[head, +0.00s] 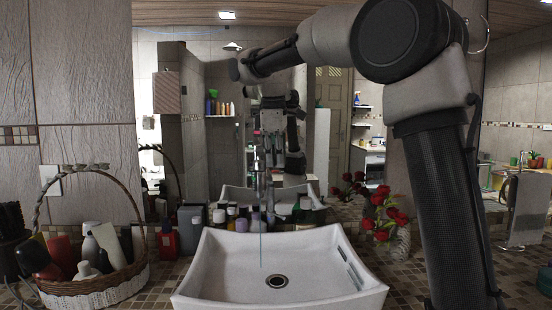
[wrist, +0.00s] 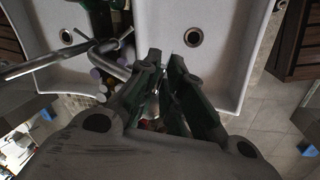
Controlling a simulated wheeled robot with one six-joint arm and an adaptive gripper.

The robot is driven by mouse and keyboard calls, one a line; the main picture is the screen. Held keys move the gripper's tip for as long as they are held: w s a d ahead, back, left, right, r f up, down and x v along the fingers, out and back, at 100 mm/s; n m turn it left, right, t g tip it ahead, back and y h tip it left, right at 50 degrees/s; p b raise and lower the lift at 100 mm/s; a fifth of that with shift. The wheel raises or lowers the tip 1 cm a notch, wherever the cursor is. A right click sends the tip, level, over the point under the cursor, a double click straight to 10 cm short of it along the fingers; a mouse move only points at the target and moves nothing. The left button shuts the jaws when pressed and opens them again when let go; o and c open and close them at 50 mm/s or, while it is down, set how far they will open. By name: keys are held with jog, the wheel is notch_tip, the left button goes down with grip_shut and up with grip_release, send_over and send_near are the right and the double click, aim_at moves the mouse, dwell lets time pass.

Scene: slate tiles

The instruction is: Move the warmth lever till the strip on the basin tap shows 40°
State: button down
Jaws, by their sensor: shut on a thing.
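The basin tap (head: 257,170) stands behind the white basin (head: 205,262) in the head view, slim and chrome. A thin bluish line runs down from it towards the drain. In the wrist view chrome tap parts (wrist: 112,58) lie left of my gripper (wrist: 166,66). Its dark green fingers are close together, and a shiny metal piece (wrist: 151,106) shows between them. It looks like the warmth lever, though its shape is mostly hidden by the fingers. The number on the tap's strip is too small to read in either view.
A wicker basket (head: 90,290) of bottles stands left of the basin. Several small bottles (head: 230,217) line the back of the counter near the tap. Red roses (head: 388,213) stand at the right. A large mirror behind the counter repeats the basin and my arm.

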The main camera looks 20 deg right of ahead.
jog(key=n, duration=0.1)
jog(key=w+n, duration=0.1)
jog(key=n, duration=0.1)
jog(key=shift+w+d+n+y, duration=0.25)
jog(key=shift+d+n+y, duration=0.05)
jog(key=shift+d+n, duration=0.1)
jog(key=c, duration=1.5)
grip_release()
jog(key=shift+c, duration=0.2)
notch_tip(320, 180, up, 12)
jog(key=s, duration=0.2)
jog(key=shift+s+a, duration=0.2)
jog(key=shift+a, duration=0.1)
jog(key=shift+f, duration=0.15)
